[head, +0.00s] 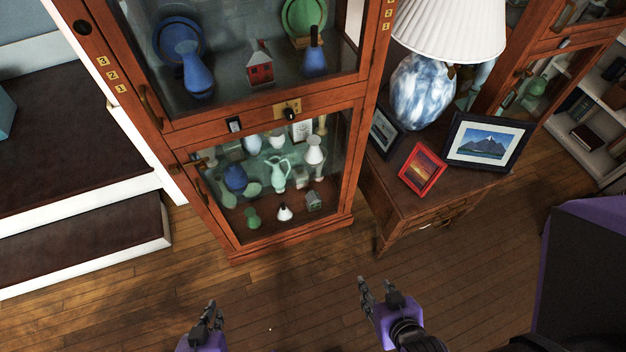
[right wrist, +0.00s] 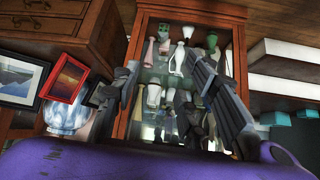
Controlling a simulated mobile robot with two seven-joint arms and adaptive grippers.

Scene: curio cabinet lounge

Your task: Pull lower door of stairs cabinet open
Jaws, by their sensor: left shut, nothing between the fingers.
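The stairs cabinet (head: 178,128) is tall red-brown wood and stands beside the steps in the head view. Its lower door (head: 268,202) has a wooden frame around glass and looks shut. A curved handle (head: 201,186) is on the door's left side. In the right wrist view the cabinet (right wrist: 137,55) appears turned over, between my fingers. My left gripper (head: 207,322) is shut and empty, low in front of the cabinet and apart from it. My right gripper (head: 380,291) is open and empty, to the right, also apart from the cabinet.
Dark-topped steps (head: 85,235) with white edges lie left of the cabinet. A side table (head: 405,205) stands close on its right, with a lamp (head: 420,92), a red frame (head: 422,172) and a dark frame (head: 487,142). The wooden floor (head: 290,290) in front is clear.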

